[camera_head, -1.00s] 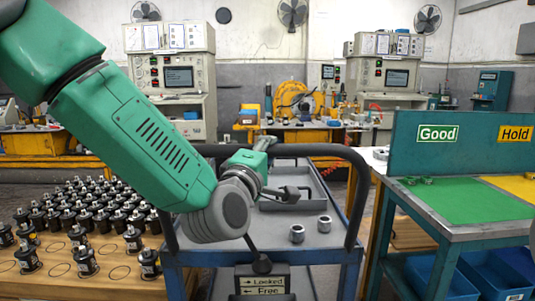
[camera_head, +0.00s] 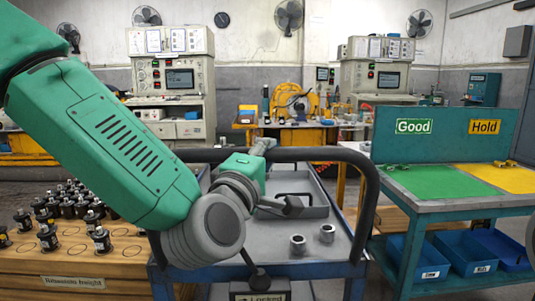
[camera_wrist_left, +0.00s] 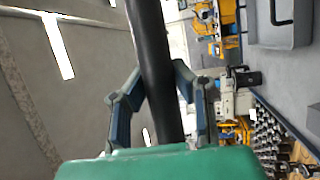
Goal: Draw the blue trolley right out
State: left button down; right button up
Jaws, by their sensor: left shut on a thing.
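The blue trolley (camera_head: 352,270) stands in front of me, with a grey top and a black tubular push handle (camera_head: 369,205). My left gripper (camera_head: 263,149) is at the handle's top bar, partly hidden by my own wrist. In the left wrist view its two fingers (camera_wrist_left: 152,85) sit either side of the black bar and are shut on it. Two metal rings (camera_head: 327,233) and a grey tray (camera_head: 312,200) are on the trolley top. A black-knobbed lever (camera_head: 259,282) shows at the front above a "Locked" plate (camera_head: 262,298). My right gripper is not in view.
A wooden surface (camera_head: 125,270) with several black motors is close on the left. A teal bench (camera_head: 455,205) with "Good" and "Hold" signs stands close on the right, blue bins (camera_head: 470,260) beneath it. Test cabinets (camera_head: 172,80) line the back.

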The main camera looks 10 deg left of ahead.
pick_arm(q)
jog(key=shift+s+d+f, duration=0.1)
jog(key=shift+s+f, duration=0.25)
jog(key=c, duration=1.3)
grip_release()
jog(key=shift+w, duration=0.15)
jog(key=shift+r, duration=0.15)
jog(key=v, duration=0.7)
jog(key=shift+s+f, duration=0.2)
jog(key=shift+s, duration=0.05)
